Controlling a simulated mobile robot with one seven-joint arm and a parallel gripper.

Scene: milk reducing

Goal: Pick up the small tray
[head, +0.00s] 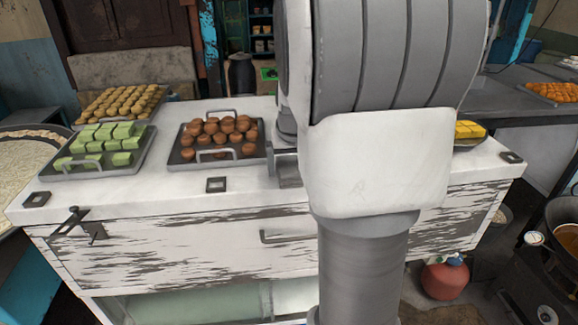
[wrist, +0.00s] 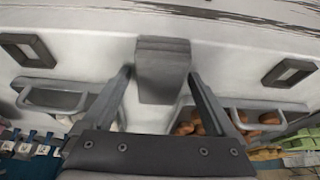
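I cannot tell which tray is the small one. One metal tray (head: 178,162) holds brown round sweets (head: 218,129) and has raised handles; it also shows in the wrist view (wrist: 258,103). Another tray (head: 137,166) to its left holds green blocks (head: 107,143). A tray with yellow pieces (head: 467,130) is mostly hidden behind my arm. In the wrist view, a handled tray (wrist: 68,84) is at the left; its contents are mostly hidden. My gripper (wrist: 160,76) is over the white counter between these two wrist-view trays, its fingers spread, with nothing seen held.
The white counter (head: 225,189) has worn wooden drawers in front. Square dark fittings (head: 216,185) sit along its near edge. A tray of yellowish balls (head: 120,102) is at the back left. A dark block (wrist: 162,65) shows between the fingers; I cannot tell what it is.

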